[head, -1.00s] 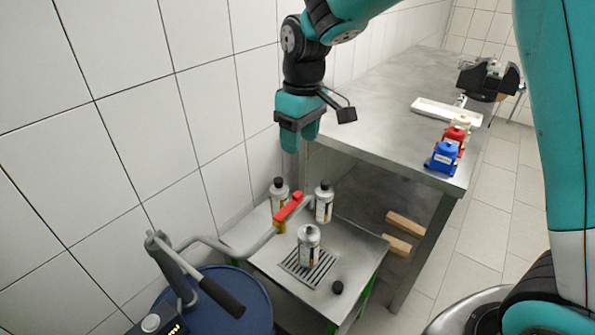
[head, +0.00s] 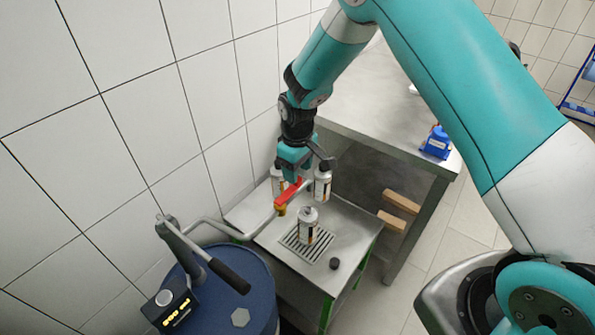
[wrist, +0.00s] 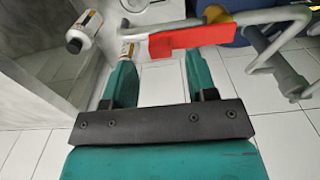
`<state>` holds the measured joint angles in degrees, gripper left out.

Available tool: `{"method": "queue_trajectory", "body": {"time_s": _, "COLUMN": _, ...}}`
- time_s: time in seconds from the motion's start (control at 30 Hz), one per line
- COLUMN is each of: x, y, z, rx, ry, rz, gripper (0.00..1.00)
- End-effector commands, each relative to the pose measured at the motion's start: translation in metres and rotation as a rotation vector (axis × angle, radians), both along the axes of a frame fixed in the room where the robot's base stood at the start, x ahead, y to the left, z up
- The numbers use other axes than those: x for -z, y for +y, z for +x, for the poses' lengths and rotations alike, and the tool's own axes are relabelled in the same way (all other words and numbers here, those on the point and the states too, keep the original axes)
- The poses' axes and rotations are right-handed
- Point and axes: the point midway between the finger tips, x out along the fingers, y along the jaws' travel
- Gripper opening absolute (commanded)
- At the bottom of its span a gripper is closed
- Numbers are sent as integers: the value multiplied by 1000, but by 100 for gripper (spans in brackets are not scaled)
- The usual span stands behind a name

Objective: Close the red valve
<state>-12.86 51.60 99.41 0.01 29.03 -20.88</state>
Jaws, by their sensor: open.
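The red valve handle (head: 289,192) sits on the end of the grey pipe (head: 236,232) that runs from the blue drum's pump, with a yellow nozzle below it. My gripper (head: 292,176) is open, just above and behind the red handle, pointing down. In the wrist view the red handle (wrist: 185,41) lies across, just beyond the fingertips of my open gripper (wrist: 158,60), with its left end between the two teal fingers' line. I cannot tell whether a finger touches it.
Bottles stand on the low steel table, one on the drain grate (head: 307,243) below the valve. A black cap (head: 334,263) lies near its edge. The blue drum (head: 245,285) with a pump lever is at left. A taller workbench (head: 385,110) stands behind at right.

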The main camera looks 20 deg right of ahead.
Motion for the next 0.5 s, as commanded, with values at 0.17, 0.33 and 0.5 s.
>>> {"method": "queue_trajectory", "body": {"time_s": 0.17, "x": 21, "y": 0, "z": 0, "rx": 0, "ry": 1, "rz": -1, "gripper": 52}}
{"method": "queue_trajectory", "body": {"time_s": 0.33, "x": 29, "y": 0, "z": 0, "rx": 0, "ry": -1, "rz": 1, "gripper": 52}}
{"method": "queue_trajectory", "body": {"time_s": 0.5, "x": 30, "y": 0, "z": 0, "rx": 0, "ry": -1, "rz": 1, "gripper": 52}}
